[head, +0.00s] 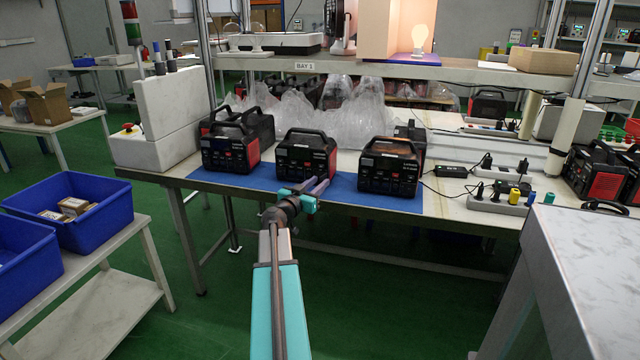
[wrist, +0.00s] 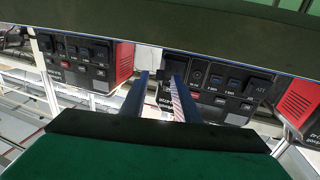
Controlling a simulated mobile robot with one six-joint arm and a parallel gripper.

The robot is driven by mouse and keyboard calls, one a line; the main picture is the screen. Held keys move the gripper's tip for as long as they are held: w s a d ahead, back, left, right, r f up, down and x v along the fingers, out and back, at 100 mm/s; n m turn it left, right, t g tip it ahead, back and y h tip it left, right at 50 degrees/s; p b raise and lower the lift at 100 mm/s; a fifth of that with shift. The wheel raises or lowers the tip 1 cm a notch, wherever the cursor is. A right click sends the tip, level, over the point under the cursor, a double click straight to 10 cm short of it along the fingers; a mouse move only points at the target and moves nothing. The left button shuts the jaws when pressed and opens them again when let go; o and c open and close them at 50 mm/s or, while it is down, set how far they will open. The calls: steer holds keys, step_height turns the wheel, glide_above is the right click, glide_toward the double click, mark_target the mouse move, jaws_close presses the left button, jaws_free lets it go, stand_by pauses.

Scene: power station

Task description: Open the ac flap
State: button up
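Three black power stations stand in a row on the blue mat (head: 345,190): the left one (head: 225,150), the middle one (head: 300,158) and the right one (head: 388,170). My gripper (head: 312,186) is in front of the middle station's lower front. In the wrist view my gripper (wrist: 162,76) has its two dark fingers apart with nothing seen between them. The fingertips are near the left part of the middle station's front panel (wrist: 215,85). Dark square covers show on that panel, one at its right (wrist: 258,88); I cannot tell which is the ac flap. Contact is unclear.
The left station's panel (wrist: 80,52) shows at the left of the wrist view. Clear plastic bags (head: 320,105) lie behind the stations. A white box (head: 165,105) stands left, power strips (head: 495,200) right. A marble-topped counter (head: 590,250) is near at right.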

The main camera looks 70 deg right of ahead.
steer(key=w+a+b, duration=0.1)
steer(key=w+a, duration=0.1)
steer(key=a, duration=0.9)
steer(key=shift+a, duration=0.15)
